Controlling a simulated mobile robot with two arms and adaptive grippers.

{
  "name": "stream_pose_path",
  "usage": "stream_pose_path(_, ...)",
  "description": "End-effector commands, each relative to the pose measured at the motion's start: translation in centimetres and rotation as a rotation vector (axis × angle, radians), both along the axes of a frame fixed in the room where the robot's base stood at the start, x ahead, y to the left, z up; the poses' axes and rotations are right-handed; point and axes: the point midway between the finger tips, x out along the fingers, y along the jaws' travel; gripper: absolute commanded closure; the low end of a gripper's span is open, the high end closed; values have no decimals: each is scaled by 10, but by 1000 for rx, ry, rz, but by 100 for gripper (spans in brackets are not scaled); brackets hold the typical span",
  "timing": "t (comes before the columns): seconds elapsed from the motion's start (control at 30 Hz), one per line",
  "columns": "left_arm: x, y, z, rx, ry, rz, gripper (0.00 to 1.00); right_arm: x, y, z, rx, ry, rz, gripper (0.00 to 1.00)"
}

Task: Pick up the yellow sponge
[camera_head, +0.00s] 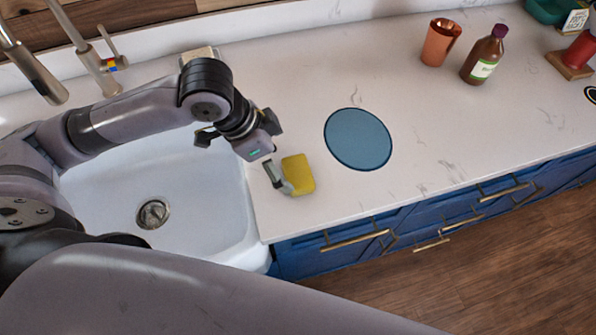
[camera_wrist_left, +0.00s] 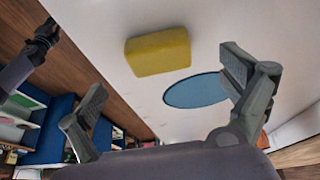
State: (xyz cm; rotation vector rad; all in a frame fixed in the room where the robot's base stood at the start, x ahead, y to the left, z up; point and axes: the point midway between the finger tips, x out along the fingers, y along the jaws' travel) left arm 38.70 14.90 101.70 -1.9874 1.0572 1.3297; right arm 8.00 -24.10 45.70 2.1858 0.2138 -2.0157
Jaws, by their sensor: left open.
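The yellow sponge (camera_head: 299,174) lies on the white counter just right of the sink, near the counter's front edge. My left gripper (camera_head: 240,158) is beside it, on its left, with one finger close to the sponge's left side in the head view. In the left wrist view the sponge (camera_wrist_left: 158,51) is beyond the two spread fingers, and the space between the fingertips (camera_wrist_left: 165,85) is empty. The left gripper is open. Whether a finger touches the sponge I cannot tell. My right gripper is not clearly seen in the head view; a dark gripper shows at the left wrist view's upper left (camera_wrist_left: 42,38).
A blue round mat (camera_head: 358,139) lies right of the sponge. A copper cup (camera_head: 440,42) and a brown bottle (camera_head: 484,55) stand at the back right. The white sink (camera_head: 190,215) with its faucet (camera_head: 85,55) is at the left. The counter between sponge and bottle is mostly clear.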

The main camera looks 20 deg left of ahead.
Motion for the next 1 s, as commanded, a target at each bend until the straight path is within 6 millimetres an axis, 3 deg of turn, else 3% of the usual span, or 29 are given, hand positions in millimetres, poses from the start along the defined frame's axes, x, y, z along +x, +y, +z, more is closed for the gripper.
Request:
stream_pose_path(0.2,5,-7,-18,-1,-1,0,3,15,3,2,4,-24,0,70)
stream_pose_path(0.6,14,-28,-60,-1,1,1,3,6,11,11,13,-9,0,70)
stream_pose_path(0.87,15,-28,-65,1,-1,-1,3,5,10,11,12,-7,1,70)
stream_pose_path(1.0,16,-28,-64,1,-1,-1,11,5,8,11,11,-7,1,70)
